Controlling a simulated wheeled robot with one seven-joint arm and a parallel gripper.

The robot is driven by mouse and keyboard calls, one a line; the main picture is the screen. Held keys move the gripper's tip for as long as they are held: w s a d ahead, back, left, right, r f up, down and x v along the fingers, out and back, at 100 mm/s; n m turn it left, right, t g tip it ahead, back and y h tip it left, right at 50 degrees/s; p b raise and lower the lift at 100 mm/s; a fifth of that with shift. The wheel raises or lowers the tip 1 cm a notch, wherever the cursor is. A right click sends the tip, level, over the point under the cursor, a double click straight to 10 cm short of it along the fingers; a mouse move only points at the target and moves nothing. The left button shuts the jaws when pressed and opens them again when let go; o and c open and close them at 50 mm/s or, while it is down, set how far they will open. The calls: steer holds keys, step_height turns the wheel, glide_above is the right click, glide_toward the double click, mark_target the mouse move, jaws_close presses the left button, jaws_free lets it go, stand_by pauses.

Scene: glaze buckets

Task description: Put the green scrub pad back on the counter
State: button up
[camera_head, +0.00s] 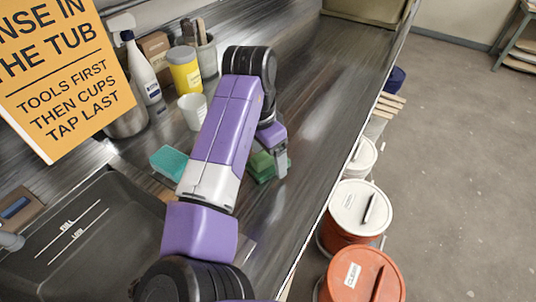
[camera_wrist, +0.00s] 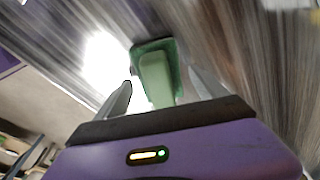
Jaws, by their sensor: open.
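The green scrub pad (camera_head: 262,167) shows beside my gripper on the dark streaked counter (camera_head: 325,80), partly hidden by my arm. In the wrist view the pad (camera_wrist: 168,43) has a lighter green raised block on a darker green base. My gripper (camera_head: 279,160) is low over the counter at the pad. In the wrist view my gripper (camera_wrist: 160,80) is open, with one finger on either side of the pad's near part and gaps visible. Whether the pad rests flat on the counter is hard to tell.
A teal sponge (camera_head: 169,162) lies left of my arm near the dark tub (camera_head: 60,240). A white cup (camera_head: 193,111), yellow jar (camera_head: 185,72) and spray bottle (camera_head: 141,70) stand behind. Lidded buckets (camera_head: 361,210) stand beyond the counter's right edge.

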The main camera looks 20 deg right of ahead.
mark_target(262, 156)
step_height(262, 156, up, 12)
steer(key=a, duration=0.1)
steer(key=shift+s+a, duration=0.2)
steer(key=shift+a, duration=0.2)
steer(key=shift+f, duration=0.1)
